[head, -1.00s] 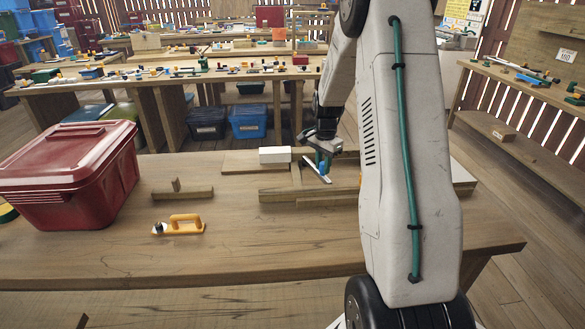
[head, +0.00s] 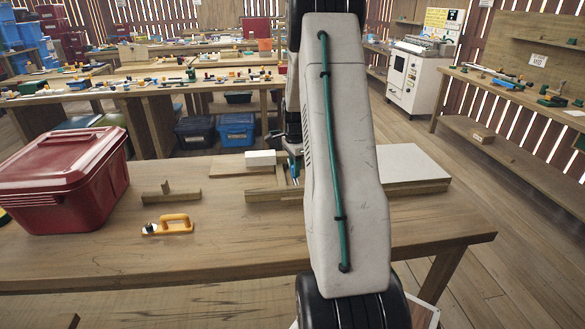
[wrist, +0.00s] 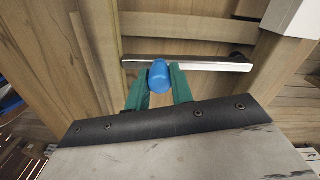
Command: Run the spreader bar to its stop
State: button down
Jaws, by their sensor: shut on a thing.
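The spreader bar is a thin metal strip (wrist: 208,63) with a blue knob (wrist: 158,75), lying across a wooden frame in the wrist view. My gripper (wrist: 162,84) has its green fingers on either side of the blue knob and is shut on it. In the head view my gripper (head: 295,166) is on the workbench, just right of a white block (head: 261,158), and partly hidden by my arm. The bar is mostly hidden there. A dark round piece shows by the bar's right end in the wrist view.
The wooden frame (head: 266,196) lies on the bench (head: 230,245), with a pale board (head: 415,165) at its right. A red lidded bin (head: 70,180), a wooden piece (head: 172,195) and an orange-handled tool (head: 168,226) stand left. The front of the bench is clear.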

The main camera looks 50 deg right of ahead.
jog(key=shift+r, duration=0.1)
jog(key=c, duration=1.2)
grip_release()
notch_tip(320, 180, up, 8)
jog(key=shift+f, duration=0.15)
jog(key=shift+n, duration=0.3)
